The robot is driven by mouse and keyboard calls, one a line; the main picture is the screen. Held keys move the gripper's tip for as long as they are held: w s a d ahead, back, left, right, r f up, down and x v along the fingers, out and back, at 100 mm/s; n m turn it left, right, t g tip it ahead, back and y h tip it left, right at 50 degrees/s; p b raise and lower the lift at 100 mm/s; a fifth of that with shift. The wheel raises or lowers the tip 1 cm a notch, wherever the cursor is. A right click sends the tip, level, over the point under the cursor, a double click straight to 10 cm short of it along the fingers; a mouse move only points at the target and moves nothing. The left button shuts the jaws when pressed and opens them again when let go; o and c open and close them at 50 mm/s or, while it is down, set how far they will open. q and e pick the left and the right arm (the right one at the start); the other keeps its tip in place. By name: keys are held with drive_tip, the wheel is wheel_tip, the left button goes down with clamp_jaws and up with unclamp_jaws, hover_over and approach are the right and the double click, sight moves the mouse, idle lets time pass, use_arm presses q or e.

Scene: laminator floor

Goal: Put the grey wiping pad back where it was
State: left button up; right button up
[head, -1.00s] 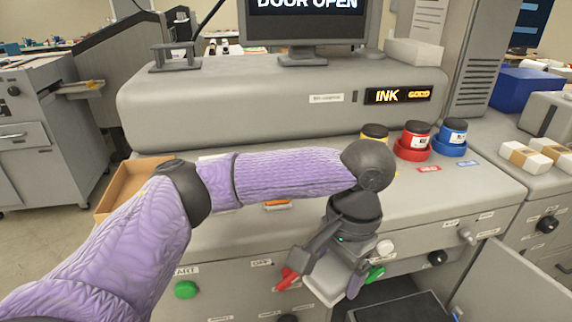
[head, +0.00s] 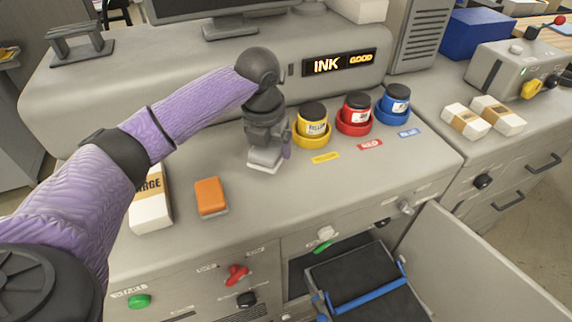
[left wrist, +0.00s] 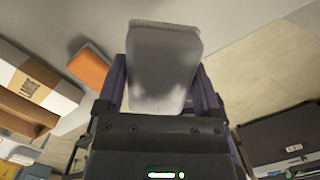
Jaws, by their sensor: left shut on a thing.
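The grey wiping pad (head: 266,158) is in my left gripper (head: 268,150), low over the machine's grey top or touching it; I cannot tell which. It lies left of the yellow ink pot (head: 312,127). In the left wrist view the pad (left wrist: 162,68) fills the space between the fingers of my left gripper (left wrist: 165,85). It looks grey on top with a paler edge. My right gripper is not in view.
An orange block (head: 211,197) and a white box (head: 150,205) stand left on the top. Red (head: 355,115) and blue (head: 392,105) ink pots stand right of the yellow one. Below, a door (head: 470,265) hangs open beside a tray with a blue bar (head: 365,288).

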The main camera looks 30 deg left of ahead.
sight(272, 186)
use_arm(q)
drive_tip(key=shift+m, duration=0.3)
drive_tip(key=f, duration=0.9)
drive_tip(key=shift+s+f+b, duration=0.15)
drive_tip(key=shift+s+b, duration=0.05)
drive_tip(key=shift+b, duration=0.2)
drive_tip(key=shift+a+f, duration=0.1)
drive_tip(key=shift+f, duration=0.15)
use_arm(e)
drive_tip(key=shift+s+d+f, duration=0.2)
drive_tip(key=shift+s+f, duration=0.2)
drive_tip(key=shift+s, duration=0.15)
use_arm(q)
drive_tip(key=shift+f, duration=0.15)
drive_tip(key=o, duration=0.8)
drive_tip(key=shift+o, duration=0.3)
drive_tip(key=r, duration=0.4)
drive_tip(key=s+r+p, duration=0.1)
drive_tip(key=r, duration=0.7)
drive_tip(key=shift+s+r+p, duration=0.1)
drive_tip(key=shift+s+p, duration=0.2)
drive_tip(key=shift+s, duration=0.05)
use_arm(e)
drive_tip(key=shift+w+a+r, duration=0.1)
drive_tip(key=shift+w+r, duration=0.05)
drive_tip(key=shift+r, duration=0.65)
